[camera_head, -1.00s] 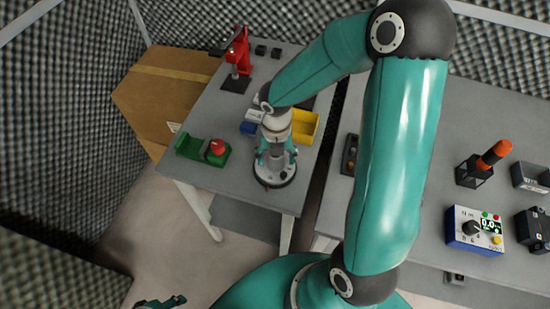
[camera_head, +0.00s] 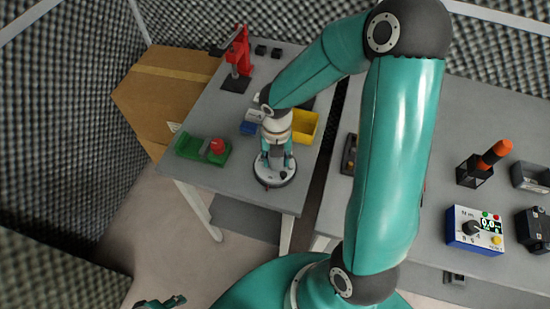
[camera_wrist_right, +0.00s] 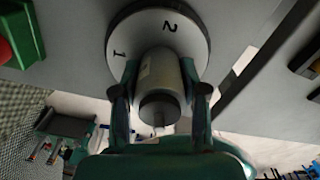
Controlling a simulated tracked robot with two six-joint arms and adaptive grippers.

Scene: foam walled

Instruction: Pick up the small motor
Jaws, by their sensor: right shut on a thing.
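The small motor (camera_wrist_right: 160,78) is a grey cylinder with a darker end and a thin shaft, seen in the right wrist view. My right gripper (camera_wrist_right: 160,95) is shut on it, one teal finger on each side. Behind the motor is a round pale disc (camera_wrist_right: 120,40) marked 1 and 2; I cannot tell whether the motor still touches it. In the head view my right gripper (camera_head: 276,160) is over this disc (camera_head: 274,176) at the near end of the left table, and hides most of the motor. A bit of my left gripper (camera_head: 162,302) shows at the bottom edge.
A green holder with a red knob (camera_head: 203,148) is left of the disc; a yellow bin (camera_head: 304,126) and a blue box (camera_head: 248,128) stand behind. A red press (camera_head: 239,55) is farther back. A gap separates the right table, which holds a meter box (camera_head: 474,230).

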